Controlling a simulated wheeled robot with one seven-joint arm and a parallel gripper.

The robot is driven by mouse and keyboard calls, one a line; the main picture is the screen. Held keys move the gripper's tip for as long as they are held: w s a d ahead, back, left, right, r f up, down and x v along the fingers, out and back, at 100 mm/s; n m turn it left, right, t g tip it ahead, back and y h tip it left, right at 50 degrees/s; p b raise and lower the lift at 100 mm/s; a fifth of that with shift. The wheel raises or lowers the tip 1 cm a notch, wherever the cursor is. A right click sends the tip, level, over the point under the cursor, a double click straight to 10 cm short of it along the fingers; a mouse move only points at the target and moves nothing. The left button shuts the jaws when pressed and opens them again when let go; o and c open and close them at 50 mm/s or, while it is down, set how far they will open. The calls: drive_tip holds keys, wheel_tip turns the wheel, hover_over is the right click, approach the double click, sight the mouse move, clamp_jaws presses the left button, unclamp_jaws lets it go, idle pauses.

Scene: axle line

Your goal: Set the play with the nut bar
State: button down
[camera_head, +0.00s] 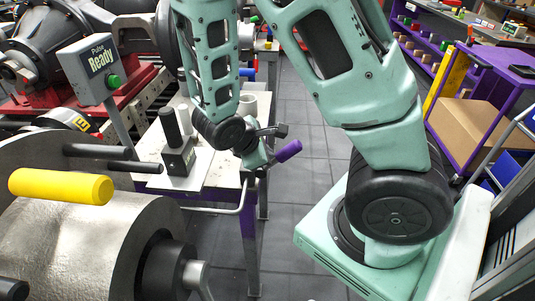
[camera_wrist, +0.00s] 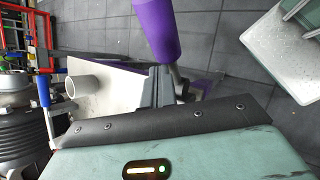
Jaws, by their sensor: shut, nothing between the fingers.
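My gripper (camera_head: 266,158) is shut and empty beside the bench's right edge; its dark fingers also show in the wrist view (camera_wrist: 158,84). A purple handle (camera_head: 288,150) on a metal stem is right by the fingertips; in the wrist view the handle (camera_wrist: 156,28) rises just beyond them. I cannot tell whether the fingers touch it. A yellow grip (camera_head: 60,186) sticks out over the big grey metal hub (camera_head: 80,240) at lower left, apart from my gripper. I cannot tell which of these handles is the nut bar. A post beside the bench bears a "Pulse Ready" sign (camera_head: 99,68) with a green button.
The pale bench (camera_head: 205,165) carries a dark block with upright cylinders (camera_head: 178,145) and a white cup-like cylinder (camera_head: 247,104). A blue handle (camera_wrist: 42,90) stands beyond it. Grey floor (camera_head: 310,130) is open to the right. A purple cart with a cardboard box (camera_head: 468,125) stands at far right.

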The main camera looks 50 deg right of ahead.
drive_tip(key=shift+s+d+f+b, duration=0.25)
drive_tip(key=shift+s+b, duration=0.05)
drive_tip(key=shift+b, duration=0.15)
idle(0.6)
idle(0.4)
drive_tip(key=shift+w+a+r+p, duration=0.3)
drive_tip(key=shift+w+r+p, duration=0.1)
drive_tip(key=shift+p, duration=0.15)
drive_tip(key=shift+w+a+r+p, duration=0.4)
drive_tip(key=shift+w+a+p, duration=0.1)
drive_tip(key=shift+w+p, duration=0.1)
drive_tip(key=shift+w+a+r+p, duration=0.35)
drive_tip(key=shift+w+a+p, duration=0.1)
drive_tip(key=shift+w+p, duration=0.15)
drive_tip(key=shift+w+a+r+p, duration=0.7)
drive_tip(key=shift+w+r+p, duration=0.2)
drive_tip(key=shift+p, duration=0.3)
drive_tip(key=shift+w+a+r+p, duration=0.35)
drive_tip(key=shift+w+a+p, duration=0.25)
drive_tip(key=shift+w, duration=0.15)
